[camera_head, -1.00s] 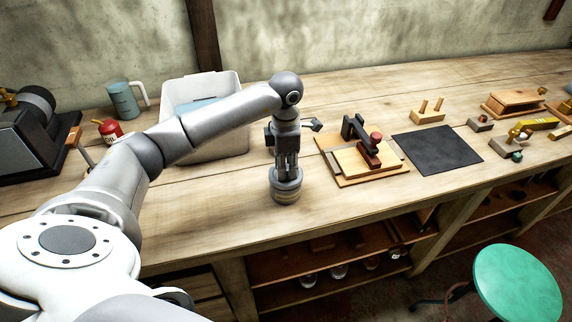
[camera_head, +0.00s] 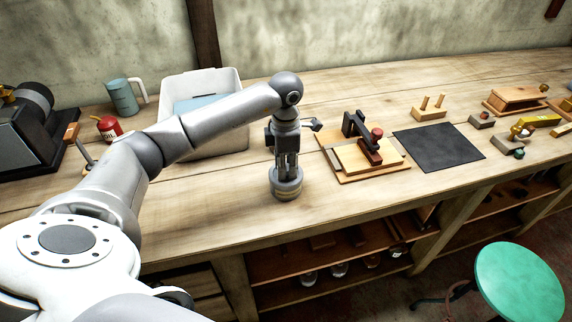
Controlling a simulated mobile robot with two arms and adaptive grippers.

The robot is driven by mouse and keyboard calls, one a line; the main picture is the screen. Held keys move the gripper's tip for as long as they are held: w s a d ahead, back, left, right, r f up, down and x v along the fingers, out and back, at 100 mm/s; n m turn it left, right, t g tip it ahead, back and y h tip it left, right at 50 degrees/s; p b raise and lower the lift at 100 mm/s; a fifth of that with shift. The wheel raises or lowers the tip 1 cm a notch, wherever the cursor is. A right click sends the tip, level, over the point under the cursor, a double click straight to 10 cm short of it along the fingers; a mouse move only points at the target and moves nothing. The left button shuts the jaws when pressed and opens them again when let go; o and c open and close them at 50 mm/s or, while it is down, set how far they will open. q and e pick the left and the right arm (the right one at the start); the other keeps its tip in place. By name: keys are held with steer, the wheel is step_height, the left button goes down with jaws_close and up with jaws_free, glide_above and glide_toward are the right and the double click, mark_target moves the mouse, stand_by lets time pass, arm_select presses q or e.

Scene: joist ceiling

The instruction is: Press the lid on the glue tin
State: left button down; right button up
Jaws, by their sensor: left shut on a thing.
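The glue tin (camera_head: 287,195) stands upright near the front edge of the bench, a short grey cylinder with a yellowish band. The grey lid (camera_head: 286,177) is at its top. My left gripper (camera_head: 287,174) points straight down over the tin, with its fingers shut on the lid. The lid looks level and against the tin; I cannot tell whether it is fully seated. My right gripper is out of view.
A bench-hook board (camera_head: 342,171) with a dark clamp lies right of the tin, and a black mat (camera_head: 437,147) beyond it. A white bin (camera_head: 233,146) stands behind my arm. A green stool (camera_head: 518,284) stands at front right.

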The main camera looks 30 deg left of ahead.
arm_select(q)
steer(key=c, duration=1.1)
jaws_free()
steer(key=shift+f, duration=0.1)
step_height(320, 180, up, 16)
steer(key=p, duration=0.3)
